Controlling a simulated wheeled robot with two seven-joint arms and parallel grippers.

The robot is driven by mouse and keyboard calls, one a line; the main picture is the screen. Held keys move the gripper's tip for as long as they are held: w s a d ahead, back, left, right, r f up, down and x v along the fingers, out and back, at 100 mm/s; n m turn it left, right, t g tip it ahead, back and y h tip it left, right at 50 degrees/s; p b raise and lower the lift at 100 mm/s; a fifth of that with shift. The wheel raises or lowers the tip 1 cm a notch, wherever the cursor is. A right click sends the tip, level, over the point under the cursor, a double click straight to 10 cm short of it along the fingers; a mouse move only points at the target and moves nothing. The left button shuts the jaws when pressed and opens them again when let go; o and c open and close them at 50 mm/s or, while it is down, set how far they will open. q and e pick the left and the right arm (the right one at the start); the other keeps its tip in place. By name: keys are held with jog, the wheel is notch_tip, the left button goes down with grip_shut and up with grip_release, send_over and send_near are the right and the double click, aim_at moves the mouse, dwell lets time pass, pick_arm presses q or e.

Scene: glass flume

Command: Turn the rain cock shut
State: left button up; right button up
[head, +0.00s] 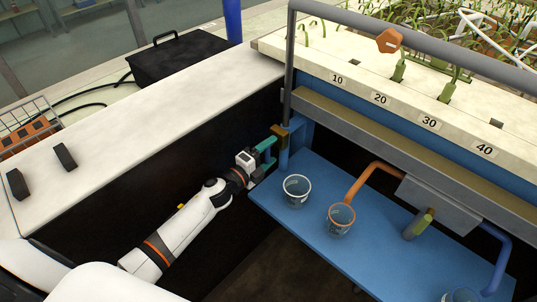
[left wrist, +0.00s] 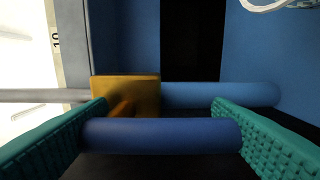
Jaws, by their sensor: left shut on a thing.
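The rain cock (head: 280,131) has a brass body on the pipe at the near-left corner of the flume; the body shows in the left wrist view (left wrist: 140,92). Its blue bar handle (left wrist: 160,135) lies about parallel to the pipe, with an orange-brown pivot beside the body. My left gripper (head: 266,152) is at the cock, its teal fingers shut on the handle, one at each end of the bar. In the head view the gripper hides most of the handle. My right gripper is in neither view.
A grey pipe (head: 289,70) rises from the cock and runs over the planted bed (head: 430,95). A white counter (head: 150,120) borders my left arm.

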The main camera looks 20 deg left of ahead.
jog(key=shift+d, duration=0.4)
pick_arm(q)
jog(key=o, duration=1.4)
jog(key=v, duration=1.2)
jog(key=shift+b, duration=0.45)
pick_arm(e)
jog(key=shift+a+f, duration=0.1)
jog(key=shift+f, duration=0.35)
